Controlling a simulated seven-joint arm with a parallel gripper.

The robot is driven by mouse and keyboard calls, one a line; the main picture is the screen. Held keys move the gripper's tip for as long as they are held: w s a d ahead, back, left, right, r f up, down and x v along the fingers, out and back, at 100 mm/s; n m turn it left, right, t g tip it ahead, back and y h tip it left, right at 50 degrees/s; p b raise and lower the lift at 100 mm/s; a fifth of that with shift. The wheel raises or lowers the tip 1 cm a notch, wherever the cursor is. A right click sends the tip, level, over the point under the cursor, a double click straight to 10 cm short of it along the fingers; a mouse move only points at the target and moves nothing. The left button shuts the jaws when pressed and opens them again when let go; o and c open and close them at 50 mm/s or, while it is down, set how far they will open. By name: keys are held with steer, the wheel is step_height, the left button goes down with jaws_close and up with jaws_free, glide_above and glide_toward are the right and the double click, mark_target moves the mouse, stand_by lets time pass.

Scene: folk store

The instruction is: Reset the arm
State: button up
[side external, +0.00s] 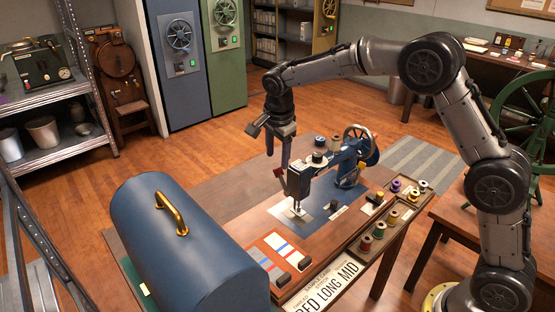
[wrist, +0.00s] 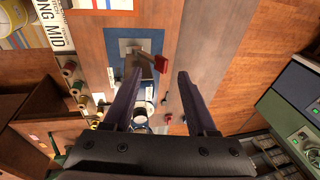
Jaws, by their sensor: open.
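My gripper (side external: 281,160) hangs above the wooden sewing table (side external: 215,232), just behind and left of the head of the blue sewing machine (side external: 345,165). In the wrist view its two fingers (wrist: 157,76) are spread apart with nothing held between them. A lever with a red end (wrist: 160,63) shows just beyond the fingertips. The red end (side external: 279,172) also shows beside the machine head in the side view. I cannot tell whether a finger touches it. The machine is partly hidden by my fingers in the wrist view.
A blue domed cover with a brass handle (side external: 172,216) stands at the front left. Thread spools (side external: 380,229) sit in a tray along the table's right side. A striped card (side external: 270,252) lies near the front. Tall cabinets (side external: 180,65) stand behind, with open floor between.

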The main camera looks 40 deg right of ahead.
steer(key=shift+v, duration=0.75)
